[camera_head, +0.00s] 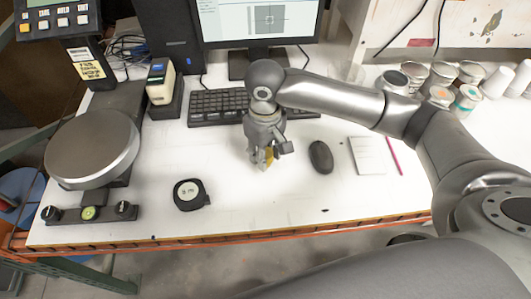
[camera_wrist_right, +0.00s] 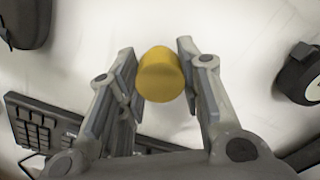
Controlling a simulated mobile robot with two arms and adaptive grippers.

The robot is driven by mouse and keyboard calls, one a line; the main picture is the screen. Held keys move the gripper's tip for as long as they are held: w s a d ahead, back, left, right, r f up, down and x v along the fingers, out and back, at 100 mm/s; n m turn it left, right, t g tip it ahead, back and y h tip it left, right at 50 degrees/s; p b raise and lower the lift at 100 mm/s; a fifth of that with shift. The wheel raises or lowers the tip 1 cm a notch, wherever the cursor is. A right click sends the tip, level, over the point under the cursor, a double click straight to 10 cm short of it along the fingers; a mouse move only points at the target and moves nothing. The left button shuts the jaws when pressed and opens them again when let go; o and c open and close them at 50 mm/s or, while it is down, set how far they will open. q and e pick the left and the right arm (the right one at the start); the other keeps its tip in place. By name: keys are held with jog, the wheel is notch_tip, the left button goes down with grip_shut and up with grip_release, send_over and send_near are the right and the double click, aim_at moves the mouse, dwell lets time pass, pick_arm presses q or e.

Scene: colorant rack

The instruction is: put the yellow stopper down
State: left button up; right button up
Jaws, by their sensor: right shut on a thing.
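The yellow stopper (camera_wrist_right: 160,75) is a short yellow cylinder held between the fingertips of my right gripper (camera_wrist_right: 160,72) in the right wrist view. In the head view my right gripper (camera_head: 264,160) points down over the white table between the tape measure and the mouse. I cannot tell whether the stopper touches the table. My left gripper is not in view.
A black tape measure (camera_head: 188,194) lies left of the gripper and a black mouse (camera_head: 321,157) right. A keyboard (camera_head: 217,104) and monitor stand behind. A round scale (camera_head: 92,149) is at the left. Several cans and cups stand back right. The table (camera_head: 265,197) is clear in front.

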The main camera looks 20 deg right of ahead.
jog(key=shift+d+f, duration=0.1)
jog(key=shift+f, duration=0.6)
jog(key=shift+f, duration=0.15)
jog(key=o, duration=0.9)
jog(key=shift+c, duration=0.2)
